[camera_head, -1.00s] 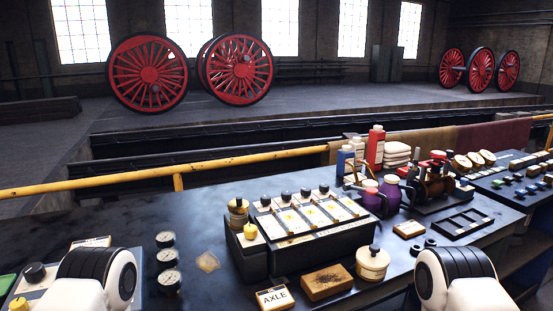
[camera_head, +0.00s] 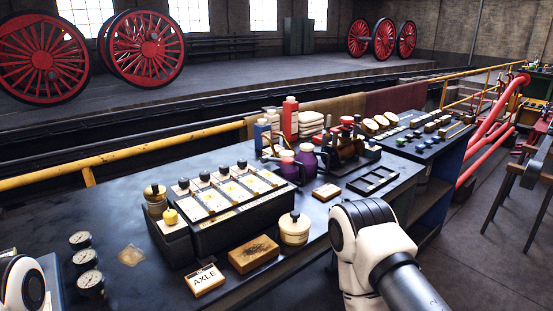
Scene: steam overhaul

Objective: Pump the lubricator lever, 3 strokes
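No part is clearly recognisable as the lubricator lever. A black box (camera_head: 205,238) with several pale, black-knobbed lids stands on the dark bench and may be the lubricator. A yellow knob (camera_head: 170,216) sits on a small pale-topped block at its left end. A dark and brass device with red tops (camera_head: 346,148) stands further right on the bench; I cannot tell whether it has a lever. My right arm's white and black joint shows at the bottom right of centre and part of my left arm at the bottom left corner. Neither gripper is in view.
A cream pot (camera_head: 294,229), a brown brush block (camera_head: 253,254) and an AXLE card (camera_head: 204,281) lie along the front edge. Three gauges (camera_head: 86,263) are at left. Bottles (camera_head: 290,120) stand behind.

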